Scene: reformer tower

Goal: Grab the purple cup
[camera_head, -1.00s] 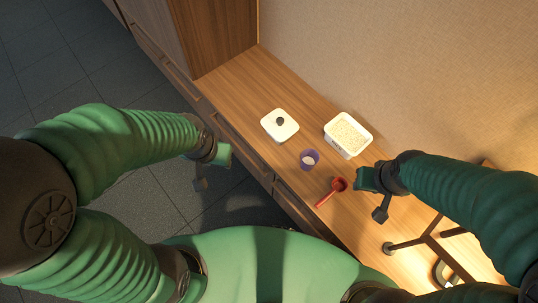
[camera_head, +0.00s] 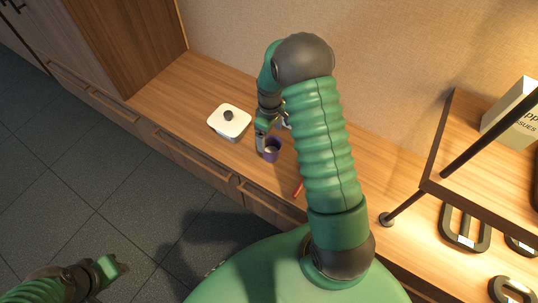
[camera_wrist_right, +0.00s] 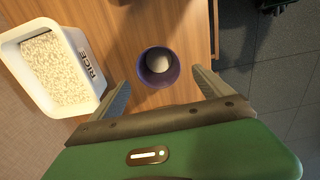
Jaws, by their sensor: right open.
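The purple cup (camera_head: 272,153) stands on the wooden counter, beside the tip of my right gripper (camera_head: 266,140). In the right wrist view the cup (camera_wrist_right: 146,77) is seen from above, with something whitish inside. There my right gripper (camera_wrist_right: 162,90) is open, with one finger on each side of the cup and gaps to both. I cannot tell how high the fingers are relative to its rim. My left gripper (camera_head: 110,270) is low at the left, over the floor and far from the cup; its jaw state is unclear.
A white box labelled RICE (camera_wrist_right: 60,70) is beside the left finger in the right wrist view. A white lidded container (camera_head: 229,122) stands left of the cup. A red handle (camera_head: 298,188) shows beside my right arm. A wooden shelf (camera_head: 460,140) stands at the right.

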